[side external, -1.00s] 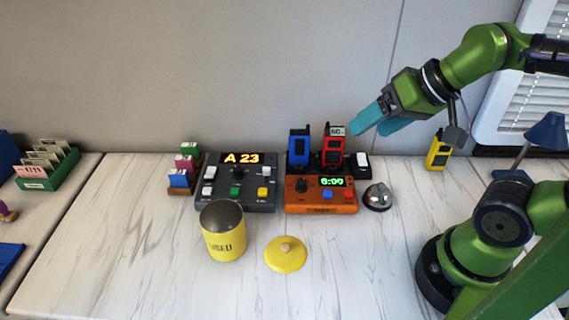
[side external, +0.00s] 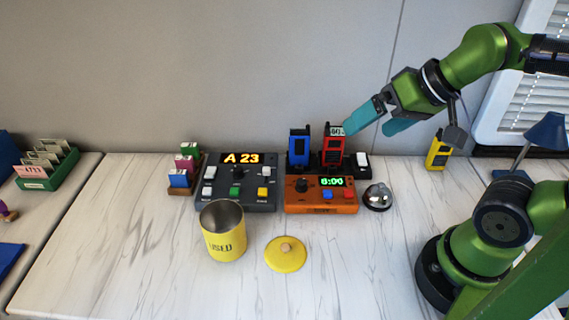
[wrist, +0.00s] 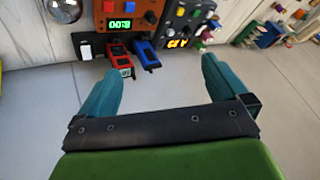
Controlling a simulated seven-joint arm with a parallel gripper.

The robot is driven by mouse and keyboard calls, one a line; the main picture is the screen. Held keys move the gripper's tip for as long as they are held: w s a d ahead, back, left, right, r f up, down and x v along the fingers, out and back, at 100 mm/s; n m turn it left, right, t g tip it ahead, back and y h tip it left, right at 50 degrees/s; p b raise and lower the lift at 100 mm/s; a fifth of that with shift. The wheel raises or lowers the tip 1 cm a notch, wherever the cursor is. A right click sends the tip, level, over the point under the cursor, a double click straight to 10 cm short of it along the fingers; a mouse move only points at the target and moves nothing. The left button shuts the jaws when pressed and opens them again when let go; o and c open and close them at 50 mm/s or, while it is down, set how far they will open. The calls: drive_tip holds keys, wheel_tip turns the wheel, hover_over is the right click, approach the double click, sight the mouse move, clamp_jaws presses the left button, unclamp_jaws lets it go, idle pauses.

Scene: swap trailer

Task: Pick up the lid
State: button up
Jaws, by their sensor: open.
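The yellow lid (side external: 285,254) lies flat on the white table, with a small tan knob on top. It is just right of the yellow can (side external: 224,232) marked USED, which stands upright with its top open. My gripper (side external: 366,122) is open and empty, high above the back of the table, behind and to the right of the lid. Its teal fingers are near the red device. In the wrist view my gripper (wrist: 163,85) shows two teal fingers spread wide with nothing between them. The lid does not show in the wrist view.
A dark box (side external: 238,196) displaying A 23 and an orange timer box (side external: 321,208) stand behind the can and lid. Blue (side external: 299,147) and red (side external: 333,150) devices stand behind the timer. A silver bell (side external: 377,203) is right. The table front is clear around the lid.

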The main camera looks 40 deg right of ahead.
drive_tip(key=w+a+f+n+g, duration=0.25)
drive_tip(key=a+f+g, duration=0.2)
drive_tip(key=a, duration=0.45)
drive_tip(key=m+g+h, duration=0.2)
drive_tip(key=m+g, duration=0.1)
drive_tip(key=m, duration=0.5)
hover_over(286, 246)
wheel_tip(286, 246, down, 4)
drive_tip(key=r, duration=0.1)
drive_tip(key=shift+n, duration=0.25)
wheel_tip(286, 246, down, 17)
drive_tip(key=shift+r, duration=0.1)
drive_tip(key=c, duration=1)
drive_tip(key=shift+c, duration=0.2)
